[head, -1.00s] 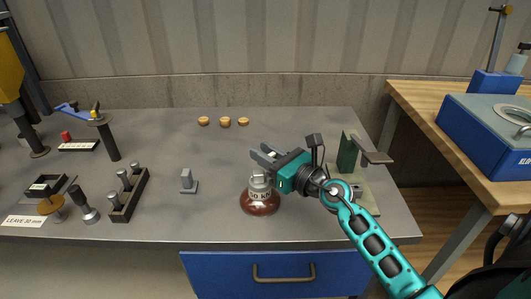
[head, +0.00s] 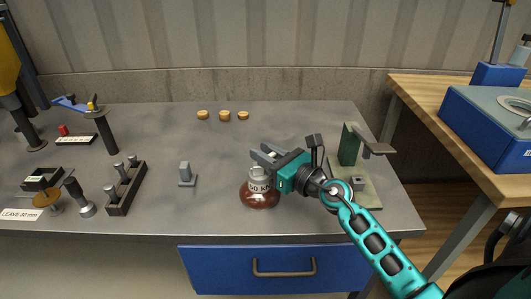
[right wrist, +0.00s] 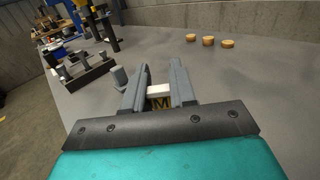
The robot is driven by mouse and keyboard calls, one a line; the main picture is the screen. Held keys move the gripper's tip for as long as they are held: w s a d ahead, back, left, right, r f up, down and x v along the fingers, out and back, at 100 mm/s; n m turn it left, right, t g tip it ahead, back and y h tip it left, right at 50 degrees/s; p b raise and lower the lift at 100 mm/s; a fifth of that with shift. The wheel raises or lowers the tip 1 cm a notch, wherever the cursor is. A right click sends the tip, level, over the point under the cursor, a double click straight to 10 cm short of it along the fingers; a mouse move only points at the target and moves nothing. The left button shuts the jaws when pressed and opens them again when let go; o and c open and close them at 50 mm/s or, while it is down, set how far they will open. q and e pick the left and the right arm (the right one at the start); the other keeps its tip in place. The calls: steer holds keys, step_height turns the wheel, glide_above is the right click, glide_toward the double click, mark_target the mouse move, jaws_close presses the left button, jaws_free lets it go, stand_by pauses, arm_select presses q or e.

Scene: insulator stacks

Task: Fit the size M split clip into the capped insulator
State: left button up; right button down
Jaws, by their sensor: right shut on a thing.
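The capped insulator (head: 261,197) stands upright on the grey bench, a brown glossy body under a grey cap with "60 kN" lettering. My right gripper (head: 263,155) is just above and behind its cap in the head view. In the right wrist view the fingers (right wrist: 158,88) are shut on a small pale piece with a yellow tag marked M, the size M split clip (right wrist: 159,91). The clip is hard to make out in the head view, and the insulator does not show clearly in the wrist view. My left gripper is not in view.
A green stand (head: 349,146) with a plate stands right of my gripper. A small grey block (head: 186,176) and a dark rack of pins (head: 118,204) are to the left. Several small tan discs (head: 224,115) lie at the back. The bench middle is clear.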

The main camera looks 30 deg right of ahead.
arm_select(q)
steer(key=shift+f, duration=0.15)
arm_select(e)
steer(key=shift+f, duration=0.2)
steer(key=c, duration=0.8)
jaws_free()
steer(key=shift+r, duration=0.1)
steer(key=shift+c, duration=0.2)
arm_select(q)
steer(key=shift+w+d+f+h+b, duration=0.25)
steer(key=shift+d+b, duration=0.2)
steer(key=shift+b, duration=0.4)
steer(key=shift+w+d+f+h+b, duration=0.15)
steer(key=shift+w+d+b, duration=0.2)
steer(key=shift+b, duration=0.5)
arm_select(e)
steer(key=v, duration=1.3)
steer(key=shift+w, duration=0.1)
